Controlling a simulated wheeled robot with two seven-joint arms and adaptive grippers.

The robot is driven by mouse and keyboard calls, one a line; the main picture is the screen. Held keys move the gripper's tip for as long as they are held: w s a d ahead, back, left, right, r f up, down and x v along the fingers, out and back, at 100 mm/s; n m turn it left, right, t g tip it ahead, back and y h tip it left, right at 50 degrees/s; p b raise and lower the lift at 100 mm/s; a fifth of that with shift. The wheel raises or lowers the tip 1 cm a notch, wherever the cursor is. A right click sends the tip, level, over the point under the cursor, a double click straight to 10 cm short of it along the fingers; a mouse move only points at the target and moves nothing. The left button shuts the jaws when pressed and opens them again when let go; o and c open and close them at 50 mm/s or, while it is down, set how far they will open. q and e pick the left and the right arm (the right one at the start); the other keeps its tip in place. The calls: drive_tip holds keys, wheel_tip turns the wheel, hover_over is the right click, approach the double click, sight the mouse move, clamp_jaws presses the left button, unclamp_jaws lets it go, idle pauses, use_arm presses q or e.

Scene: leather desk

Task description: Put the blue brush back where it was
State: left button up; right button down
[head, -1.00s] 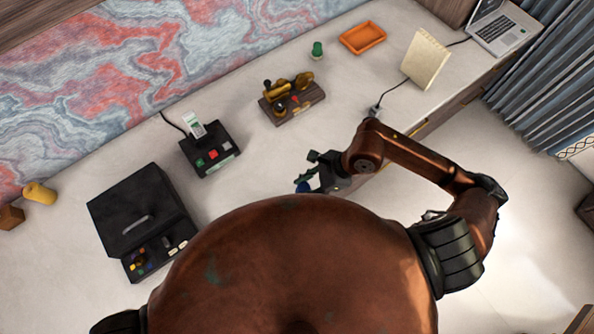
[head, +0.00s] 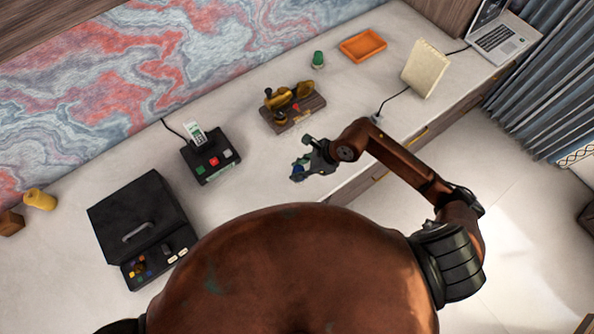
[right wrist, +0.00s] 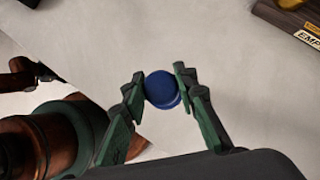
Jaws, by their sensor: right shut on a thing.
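The blue brush (right wrist: 162,89) shows in the right wrist view as a round blue end between the fingertips. In the head view it is a small dark blue patch (head: 299,168), mostly hidden by the fingers. My right gripper (right wrist: 160,88) is shut on it, over the pale desk. In the head view the right gripper (head: 302,172) is in front of the wooden stand (head: 296,119), apart from it. The stand bears brass-coloured and dark items. A green brush-like piece (head: 318,60) stands upright behind the stand. My left gripper is not in view.
A black card device (head: 211,157) stands left of the gripper. A black case (head: 140,220) lies further left. An orange tray (head: 363,45), a cream notepad (head: 425,68) and a laptop (head: 497,36) are at the back right. The desk between gripper and stand is clear.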

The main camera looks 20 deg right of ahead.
sight(297, 171)
drive_tip(key=shift+w+d+f, duration=0.1)
drive_tip(key=shift+w+f, duration=0.45)
drive_tip(key=shift+f, duration=0.05)
drive_tip(key=shift+w+f, duration=0.2)
drive_tip(key=shift+f, duration=1.6)
drive_tip(key=shift+f, duration=0.15)
drive_tip(key=c, duration=1.5)
unclamp_jaws()
drive_tip(key=shift+c, duration=0.2)
drive_tip(key=v, duration=1.2)
drive_tip(key=shift+d, duration=0.1)
